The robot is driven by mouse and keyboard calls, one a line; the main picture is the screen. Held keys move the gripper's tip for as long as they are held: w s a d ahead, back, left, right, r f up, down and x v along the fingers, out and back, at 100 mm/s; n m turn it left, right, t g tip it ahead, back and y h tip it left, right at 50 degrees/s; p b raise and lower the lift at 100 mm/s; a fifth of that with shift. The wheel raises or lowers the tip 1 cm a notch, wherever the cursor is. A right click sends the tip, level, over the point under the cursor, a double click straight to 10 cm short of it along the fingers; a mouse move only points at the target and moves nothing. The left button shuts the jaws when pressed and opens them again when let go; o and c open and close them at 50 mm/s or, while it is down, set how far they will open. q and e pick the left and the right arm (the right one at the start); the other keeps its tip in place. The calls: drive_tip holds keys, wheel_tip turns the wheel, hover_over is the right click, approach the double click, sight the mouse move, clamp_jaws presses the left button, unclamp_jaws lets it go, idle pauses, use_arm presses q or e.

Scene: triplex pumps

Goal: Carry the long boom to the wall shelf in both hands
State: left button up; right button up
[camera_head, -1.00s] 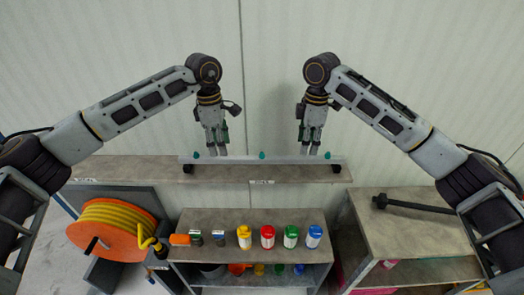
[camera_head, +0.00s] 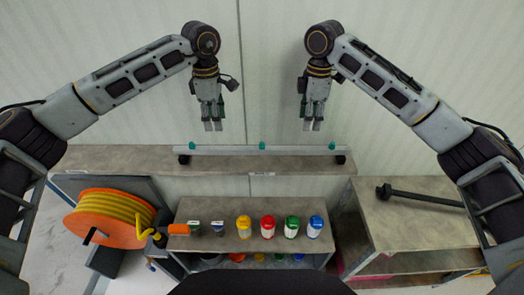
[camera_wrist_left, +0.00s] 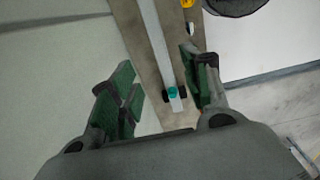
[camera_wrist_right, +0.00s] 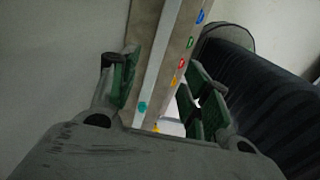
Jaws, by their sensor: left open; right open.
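The long boom (camera_head: 300,150) is a thin pale bar with teal knobs and black end blocks. It lies lengthwise on the wall shelf (camera_head: 120,162) against the back wall. My left gripper (camera_head: 213,127) is open and empty above the boom's left part. My right gripper (camera_head: 312,126) is open and empty above its right part. In the left wrist view the boom (camera_wrist_left: 158,45) runs beyond the open fingers (camera_wrist_left: 160,95), apart from them. In the right wrist view the boom (camera_wrist_right: 158,70) likewise lies beyond the open fingers (camera_wrist_right: 155,95).
Below the shelf, a lower rack (camera_head: 190,243) holds yellow, red, green and blue bottles and small items. An orange reel (camera_head: 105,218) with yellow hose stands left. A side bench (camera_head: 400,225) at right carries a black bar (camera_head: 425,198). The wall above the shelf is clear.

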sight(221, 147)
use_arm(q)
drive_tip(key=shift+f, duration=6.95)
use_arm(e)
drive_tip(key=shift+f, duration=6.95)
use_arm(q)
drive_tip(key=shift+w, duration=0.1)
clamp_jaws()
use_arm(e)
drive_tip(key=shift+w, duration=0.1)
clamp_jaws()
